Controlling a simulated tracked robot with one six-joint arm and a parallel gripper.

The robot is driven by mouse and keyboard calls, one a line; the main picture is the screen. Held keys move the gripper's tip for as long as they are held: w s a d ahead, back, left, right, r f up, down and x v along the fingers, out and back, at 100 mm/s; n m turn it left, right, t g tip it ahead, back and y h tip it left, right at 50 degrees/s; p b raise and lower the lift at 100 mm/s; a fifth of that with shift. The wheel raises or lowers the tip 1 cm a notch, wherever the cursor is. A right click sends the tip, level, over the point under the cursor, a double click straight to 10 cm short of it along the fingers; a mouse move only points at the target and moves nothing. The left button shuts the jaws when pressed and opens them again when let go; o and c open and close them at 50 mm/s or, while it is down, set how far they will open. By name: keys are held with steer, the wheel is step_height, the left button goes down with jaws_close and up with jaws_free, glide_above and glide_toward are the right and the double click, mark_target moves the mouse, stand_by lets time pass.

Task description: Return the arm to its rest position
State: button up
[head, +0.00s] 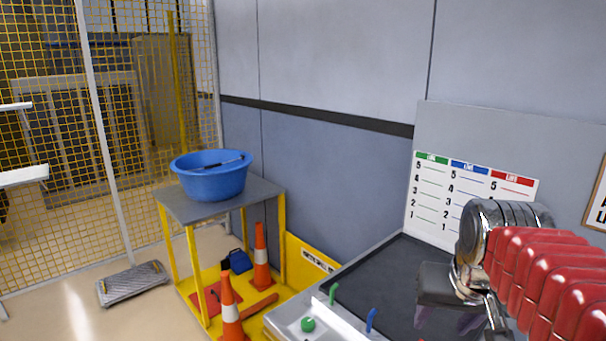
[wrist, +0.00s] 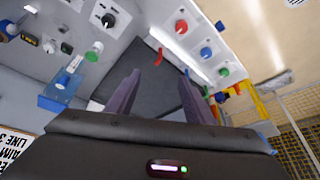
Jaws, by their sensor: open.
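My gripper (head: 446,318) hangs at the lower right of the head view, at the end of my red-sleeved arm. It is over the dark recessed top of a grey console (head: 375,277). In the wrist view my gripper (wrist: 162,74) has its two purple fingers apart, with nothing between them. The dark surface shows beyond the fingers. The fingertips are partly cut off or blurred in the head view.
The console edge carries a green knob (head: 308,325), a green lever (head: 333,293) and a blue lever (head: 371,320). The wrist view adds a red lever (wrist: 159,57). A blue basin (head: 212,182) sits on a yellow-framed cart at left. A wall stands behind the console.

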steer(key=s+a+f+n+t+y, duration=0.1)
steer(key=s+a+f+n, duration=0.2)
steer(key=s+a+f, duration=0.3)
steer(key=shift+s+a+f, duration=0.4)
steer(key=shift+s+a, duration=0.45)
steer(key=shift+s, duration=0.7)
